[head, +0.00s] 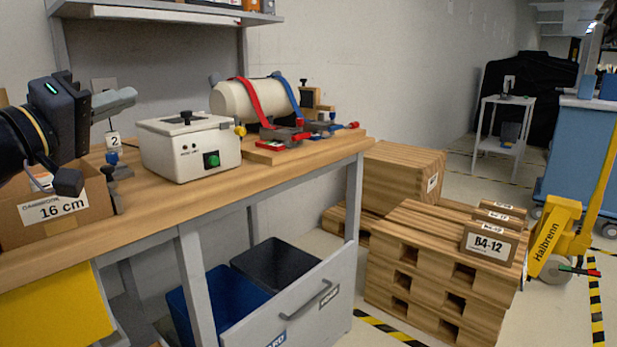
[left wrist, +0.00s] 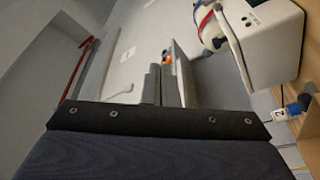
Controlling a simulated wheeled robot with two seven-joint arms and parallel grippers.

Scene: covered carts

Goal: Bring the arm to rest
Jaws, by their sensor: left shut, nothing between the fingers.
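My left gripper (head: 113,102) comes in from the left in the head view, raised above the left part of the wooden workbench (head: 120,215). Its grey fingers are shut with nothing between them, and point right toward a white box-shaped device (head: 190,150), apart from it. In the left wrist view the shut fingers (left wrist: 171,85) show in the middle, and the white device (left wrist: 268,45) is at the upper right. My right gripper is in neither view.
A cardboard box (head: 85,215) marked 16 cm stands below my left arm. A cream cylinder (head: 255,100) with red and blue straps sits farther along the bench. An open drawer (head: 325,300) sticks out below. Stacked wooden pallets (head: 430,265) stand at the right.

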